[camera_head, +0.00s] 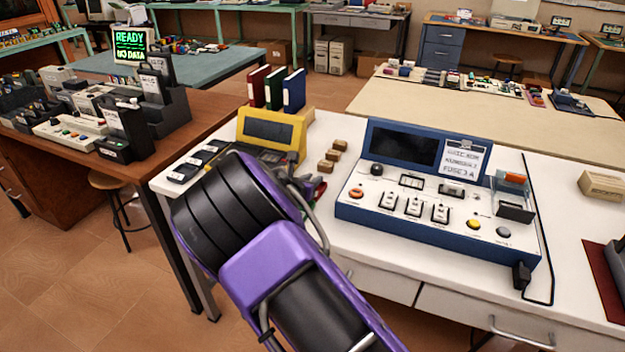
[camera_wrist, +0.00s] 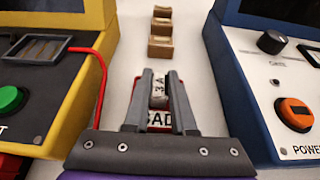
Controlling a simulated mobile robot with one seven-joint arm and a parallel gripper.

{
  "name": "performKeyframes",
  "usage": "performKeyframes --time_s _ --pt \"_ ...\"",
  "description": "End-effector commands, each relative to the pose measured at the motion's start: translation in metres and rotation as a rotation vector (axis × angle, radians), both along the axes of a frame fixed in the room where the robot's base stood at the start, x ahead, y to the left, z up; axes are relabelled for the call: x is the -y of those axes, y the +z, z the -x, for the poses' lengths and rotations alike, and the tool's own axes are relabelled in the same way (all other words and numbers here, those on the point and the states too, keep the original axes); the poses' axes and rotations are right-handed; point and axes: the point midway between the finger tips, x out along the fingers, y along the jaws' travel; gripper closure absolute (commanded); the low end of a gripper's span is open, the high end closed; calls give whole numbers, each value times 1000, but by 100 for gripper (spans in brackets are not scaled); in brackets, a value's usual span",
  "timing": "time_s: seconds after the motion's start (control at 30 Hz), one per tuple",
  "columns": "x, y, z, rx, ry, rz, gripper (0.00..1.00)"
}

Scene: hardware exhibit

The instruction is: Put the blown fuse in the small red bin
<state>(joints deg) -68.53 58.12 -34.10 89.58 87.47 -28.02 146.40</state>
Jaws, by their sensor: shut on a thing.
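My gripper (camera_wrist: 160,76) is shut on a small pale fuse (camera_wrist: 159,92) marked "3A", which sits between the two grey fingers in the wrist view. Just below and behind the fingers is the small red bin (camera_wrist: 139,121) with a white "BAD" label. The fingers and gripper body cover much of it, and I cannot tell whether the fuse is above the bin or inside its rim. In the head view, my purple and black arm hides most of the gripper and the bin.
A yellow tester (camera_head: 298,138) with a red lead (camera_wrist: 101,85) stands left of my gripper. A blue and white console (camera_head: 400,222) stands to the right. Several small wooden blocks (camera_head: 325,166) line the white table (camera_head: 350,130) beyond the bin. Binders (camera_head: 293,90) stand farther back.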

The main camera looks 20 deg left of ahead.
Motion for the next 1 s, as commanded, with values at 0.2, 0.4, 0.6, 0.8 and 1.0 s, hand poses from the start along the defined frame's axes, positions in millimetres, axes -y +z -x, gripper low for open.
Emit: performKeyframes --time_s 0.2,0.4,0.6,0.8,1.0 --pt "0 -3 0 0 -1 1 58" --pt "0 -3 0 0 0 1 46" --pt "0 1 0 0 0 0 46" --pt "-4 13 28 -2 3 -1 46" --pt "-6 30 69 -1 2 -2 46"
